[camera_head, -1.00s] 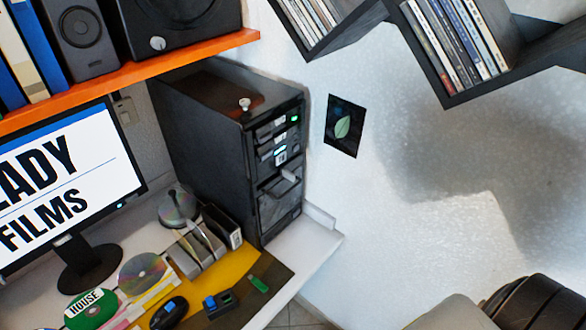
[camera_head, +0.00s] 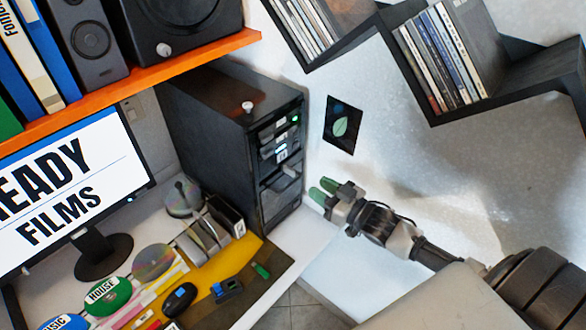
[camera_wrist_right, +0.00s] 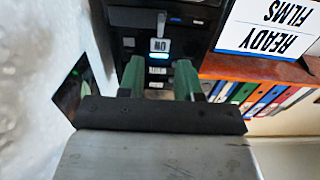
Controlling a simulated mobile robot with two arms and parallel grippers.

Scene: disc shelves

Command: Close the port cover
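The black computer tower (camera_head: 205,120) stands on the desk beside the wall. A small grey flap (camera_head: 287,177) sticks out from the lower part of its front panel and looks like the port cover, standing open. My right gripper (camera_head: 324,190) is to the right of the flap, apart from it, with its green fingertips pointing at the tower. In the right wrist view the gripper (camera_wrist_right: 160,78) is open and empty, its fingers spread before the tower's front (camera_wrist_right: 158,20), which appears upside down. I cannot make out the flap clearly there. My left gripper is not in view.
A monitor (camera_head: 65,185) stands left of the tower. Discs, a disc rack (camera_head: 205,240) and a mouse (camera_head: 180,299) lie on the desk. An orange shelf (camera_head: 170,65) with speakers hangs above. A black zigzag shelf (camera_head: 480,103) is on the wall at upper right.

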